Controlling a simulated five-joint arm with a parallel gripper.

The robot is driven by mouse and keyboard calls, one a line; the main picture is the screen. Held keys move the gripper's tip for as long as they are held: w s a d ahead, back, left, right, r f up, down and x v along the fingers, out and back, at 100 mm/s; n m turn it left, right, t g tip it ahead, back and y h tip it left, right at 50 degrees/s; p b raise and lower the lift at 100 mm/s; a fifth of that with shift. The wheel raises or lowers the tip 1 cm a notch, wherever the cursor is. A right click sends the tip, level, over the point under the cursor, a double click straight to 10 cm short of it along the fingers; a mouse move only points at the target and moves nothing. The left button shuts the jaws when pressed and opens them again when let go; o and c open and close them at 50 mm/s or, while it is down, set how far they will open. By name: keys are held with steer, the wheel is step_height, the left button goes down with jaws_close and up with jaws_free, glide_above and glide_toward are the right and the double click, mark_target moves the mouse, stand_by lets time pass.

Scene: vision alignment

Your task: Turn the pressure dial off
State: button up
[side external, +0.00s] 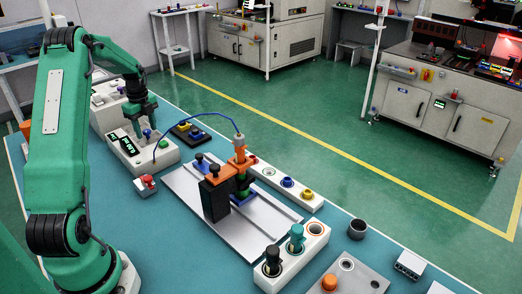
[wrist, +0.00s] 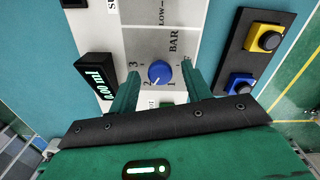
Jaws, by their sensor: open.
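The pressure dial is a small round blue knob (wrist: 159,71) on a grey panel marked BAR, with 1, 2 and 3 around it. A faint white mark on the knob points toward the lower left, near the 2; its exact setting is hard to read. The knob also shows in the side view (side external: 147,133), on a white box (side external: 160,155). My gripper (wrist: 163,80) is open and empty, its green fingers on either side of the knob in the picture. In the side view my gripper (side external: 141,128) is just over the box; I cannot tell whether it touches the knob.
A lit black display (wrist: 98,78) stands left of the dial. A red-topped block (side external: 146,183) and an orange-and-black fixture (side external: 215,195) stand nearby.

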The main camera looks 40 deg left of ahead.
steer(key=shift+c, duration=0.2)
steer(key=c, duration=0.9)
steer(key=shift+c, duration=0.2)
